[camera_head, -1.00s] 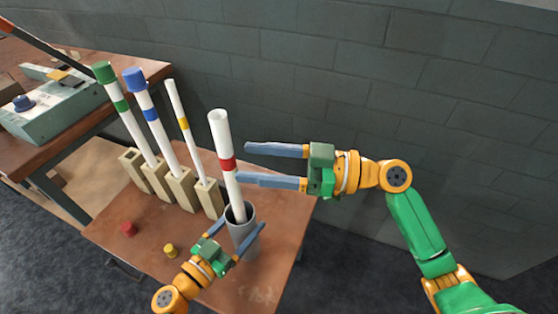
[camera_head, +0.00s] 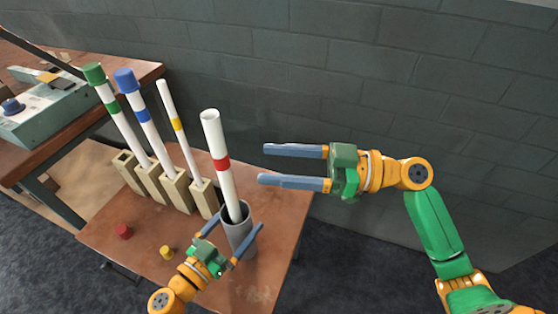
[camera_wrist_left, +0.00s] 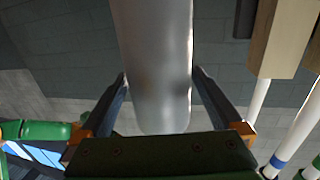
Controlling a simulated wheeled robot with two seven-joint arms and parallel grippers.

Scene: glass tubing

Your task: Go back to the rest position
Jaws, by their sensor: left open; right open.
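A white tube with a red band (camera_head: 220,165) stands slightly tilted in a grey cylinder (camera_head: 240,236) on the brown table (camera_head: 110,228). My left gripper (camera_head: 236,218) is open, with its fingers on either side of the grey cylinder. The left wrist view shows the cylinder (camera_wrist_left: 156,70) between the two fingers; I cannot tell whether they touch it. My right gripper (camera_head: 261,164) is open and empty, in the air to the right of the red-banded tube and apart from it.
Tubes with green (camera_head: 112,108), blue (camera_head: 142,114) and yellow (camera_head: 178,124) bands stand in beige holders. A red cap (camera_head: 124,231) and a yellow cap (camera_head: 167,252) lie on the table. A grey-green device (camera_head: 45,110) sits on another table. A brick wall (camera_head: 360,70) stands behind.

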